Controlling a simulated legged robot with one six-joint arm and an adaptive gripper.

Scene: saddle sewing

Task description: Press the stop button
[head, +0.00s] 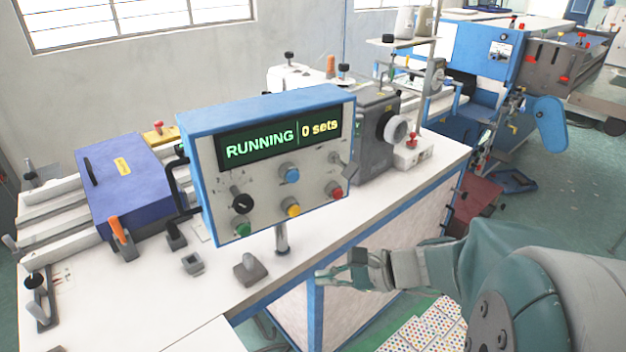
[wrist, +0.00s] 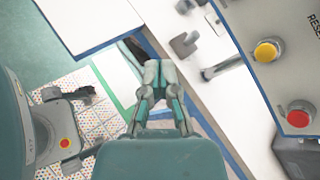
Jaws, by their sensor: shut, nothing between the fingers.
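The control panel (head: 265,180) is a white-faced blue box on a post, with a lit screen (head: 280,138) reading "RUNNING" and "0 sets". Its red button (head: 334,190) is at the lower right of the face; its label is not readable. The red button also shows at the right of the wrist view (wrist: 299,115), below the yellow button (wrist: 266,51). My gripper (head: 322,277) is shut and empty, in front of the table edge, below the panel and apart from it. In the wrist view my gripper (wrist: 160,68) points away from the buttons, which lie to its right.
The panel also has a green button (head: 242,229), a blue button (head: 289,174) and a black knob (head: 242,203). The white table (head: 200,300) carries small grey parts below the panel. A blue box (head: 130,185) stands at left, and machines stand behind and right.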

